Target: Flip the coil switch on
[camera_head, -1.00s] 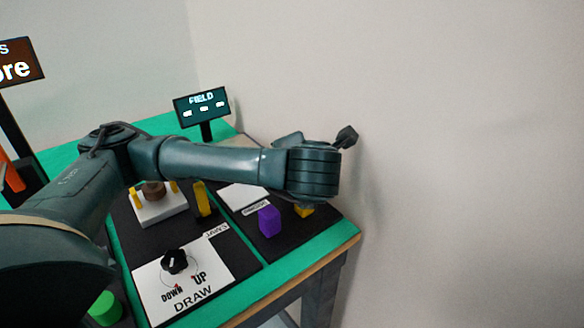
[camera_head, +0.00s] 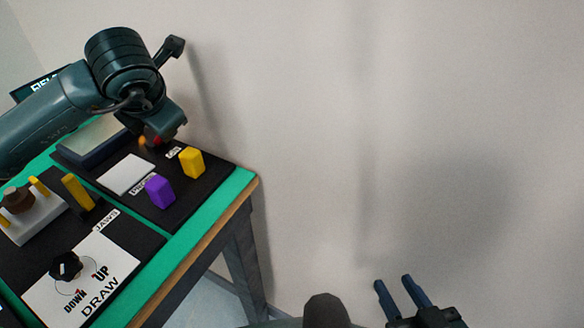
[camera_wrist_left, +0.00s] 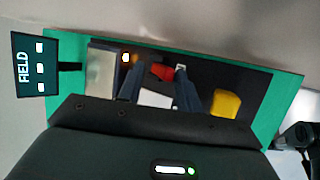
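The coil switch shows as a red lever (camera_wrist_left: 162,72) in the left wrist view, beside a small white label. In the head view a red spot of it (camera_head: 158,141) shows next to the COIL label (camera_head: 173,152), mostly hidden by my left gripper. My left gripper (camera_wrist_left: 156,75) is open, with its two dark fingers apart on either side of the red lever; I cannot tell whether either touches it. An amber light (camera_wrist_left: 125,57) glows near the lever. My right gripper (camera_head: 400,292) is open and empty, low at the right, away from the table.
A yellow block (camera_head: 191,163) and a purple block (camera_head: 159,191) stand on the black panel close to the switch. A white plate (camera_head: 126,175) lies beside them. A black DRAW knob (camera_head: 66,266) is nearer. The FIELD display (camera_wrist_left: 27,64) stands at the panel's end. A wall is behind.

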